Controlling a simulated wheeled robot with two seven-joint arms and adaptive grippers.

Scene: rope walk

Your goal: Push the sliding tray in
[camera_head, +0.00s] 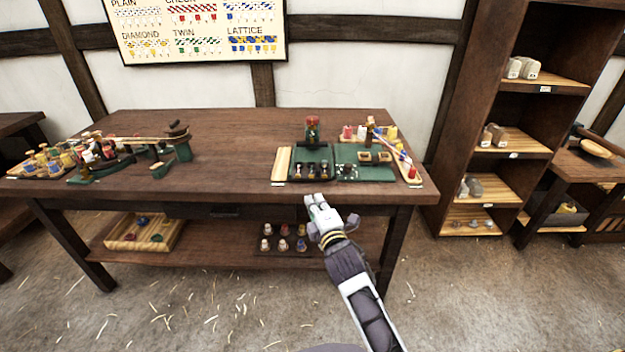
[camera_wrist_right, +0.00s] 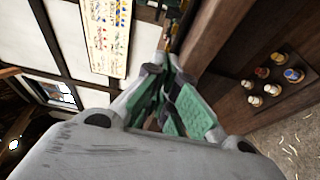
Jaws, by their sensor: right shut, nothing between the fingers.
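A dark tray (camera_head: 296,157) with several small pieces in it sits at the front of the table, right of centre, beside a green board (camera_head: 348,173). I take it to be the sliding tray; I cannot tell how far out it stands. My right gripper (camera_head: 317,199) is shut and empty at the table's front edge, just in front of this tray. Whether it touches the tray or the edge is unclear. The wrist view shows its green-padded fingers (camera_wrist_right: 172,92) closed together. The tray cannot be made out clearly there. My left gripper is not in view.
The wooden table (camera_head: 230,165) has clear room at its middle. Rope-making gear (camera_head: 110,150) stands at its left. Below, the lower shelf holds a wooden box (camera_head: 130,235) and several bobbins (camera_head: 285,240). A tall shelf unit (camera_head: 490,130) stands at the right.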

